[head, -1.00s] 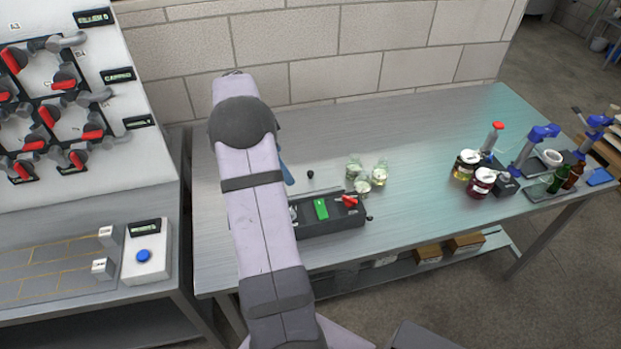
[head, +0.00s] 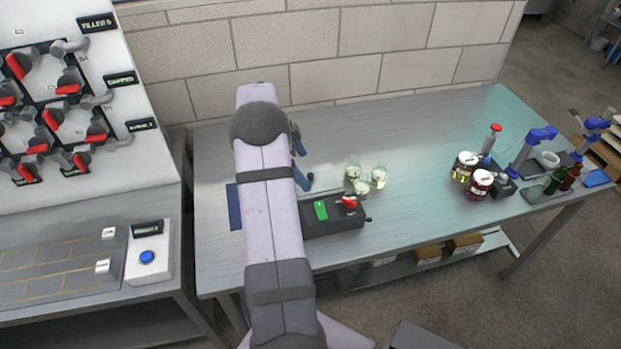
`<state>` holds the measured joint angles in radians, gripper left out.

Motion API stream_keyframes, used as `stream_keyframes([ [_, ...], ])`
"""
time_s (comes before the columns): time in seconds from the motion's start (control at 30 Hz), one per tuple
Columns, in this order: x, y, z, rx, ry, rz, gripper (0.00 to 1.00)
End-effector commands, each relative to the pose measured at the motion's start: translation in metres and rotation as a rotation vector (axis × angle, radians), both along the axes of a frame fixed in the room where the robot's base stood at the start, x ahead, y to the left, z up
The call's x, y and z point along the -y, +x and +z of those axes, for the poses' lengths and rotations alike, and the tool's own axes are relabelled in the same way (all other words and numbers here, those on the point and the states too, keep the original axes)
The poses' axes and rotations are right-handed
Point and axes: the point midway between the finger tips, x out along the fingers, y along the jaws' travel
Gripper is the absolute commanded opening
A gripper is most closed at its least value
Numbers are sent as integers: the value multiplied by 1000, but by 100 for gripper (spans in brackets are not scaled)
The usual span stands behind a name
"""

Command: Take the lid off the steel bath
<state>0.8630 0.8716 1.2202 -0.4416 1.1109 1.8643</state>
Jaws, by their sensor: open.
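The steel bath seems to be the unit behind a dark control box (head: 335,217) with a green switch and a red knob; my arm hides most of it. A small black knob (head: 310,178), apparently the lid's handle, shows just right of my arm. The lid's plate is hard to make out against the steel. My gripper (head: 300,157) shows only in part, as blue fingers past the right side of my arm, just behind and left of the black knob. It is open, and I see nothing held in it. I cannot tell whether it touches the knob.
Several small glass jars (head: 360,187) stand close to the right of the bath. A blue flat item (head: 235,207) lies left of my arm. Jars, bottles and blue-handled tools crowd the right end of the steel table (head: 420,135). The middle of the table is clear.

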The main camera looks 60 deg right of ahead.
Motion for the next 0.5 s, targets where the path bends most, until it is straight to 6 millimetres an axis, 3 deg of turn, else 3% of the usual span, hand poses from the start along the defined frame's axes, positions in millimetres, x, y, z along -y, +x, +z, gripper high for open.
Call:
stream_keyframes([
  [0.3, 7, -12, -30, -1, 2, 0, 100],
  [0.5, 8, -13, -36, -1, 1, 1, 100],
])
